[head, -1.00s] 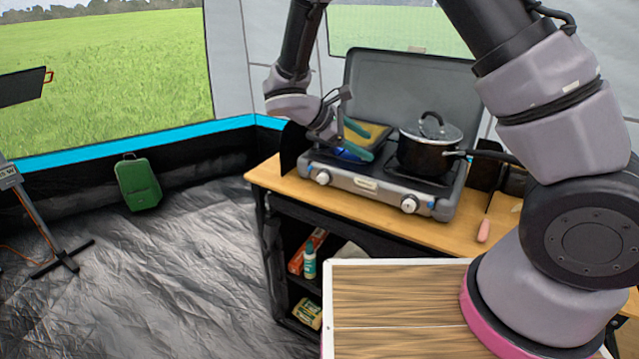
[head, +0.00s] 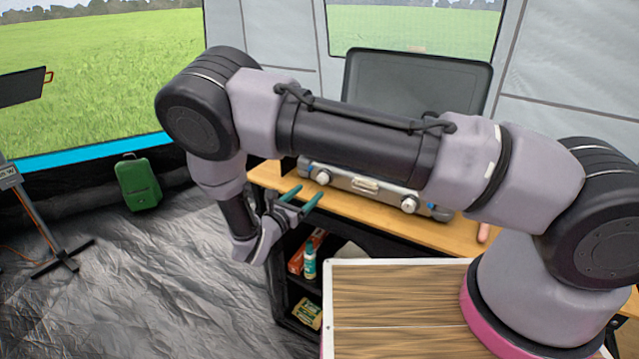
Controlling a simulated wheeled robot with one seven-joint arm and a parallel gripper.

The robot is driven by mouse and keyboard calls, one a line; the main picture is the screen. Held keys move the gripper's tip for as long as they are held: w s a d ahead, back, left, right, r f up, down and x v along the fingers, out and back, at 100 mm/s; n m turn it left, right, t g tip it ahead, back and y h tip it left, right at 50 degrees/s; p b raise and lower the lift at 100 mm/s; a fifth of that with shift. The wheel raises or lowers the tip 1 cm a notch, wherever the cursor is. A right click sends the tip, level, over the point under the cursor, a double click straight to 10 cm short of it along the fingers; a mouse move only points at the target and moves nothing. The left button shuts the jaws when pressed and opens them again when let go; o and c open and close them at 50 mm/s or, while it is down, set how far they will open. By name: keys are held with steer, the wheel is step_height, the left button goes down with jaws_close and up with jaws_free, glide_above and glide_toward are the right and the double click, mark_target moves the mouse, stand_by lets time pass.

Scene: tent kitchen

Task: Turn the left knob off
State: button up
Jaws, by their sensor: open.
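The camping stove (head: 365,186) stands on the wooden counter with its grey lid (head: 415,82) up. Its left knob (head: 323,177) shows on the front panel, just beyond my fingertips in the picture. The knob is too small to tell its setting. My gripper (head: 311,191) is low in front of the counter's left part, its two teal fingers apart and empty, pointing up and right towards the stove front. I cannot tell whether a finger touches anything. The right knob (head: 409,204) is farther right, clear of the gripper. My arm hides the burners and most of the stove top.
The counter (head: 455,236) has open shelves below, with a white-green bottle (head: 309,262) and boxes. A pinkish object (head: 484,232) lies on the counter at right. A green case (head: 138,184) stands on the floor at left. The floor in front is clear.

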mark_target(321, 181)
steer(key=x, duration=0.7)
steer(key=shift+w+d, duration=0.1)
jaws_close()
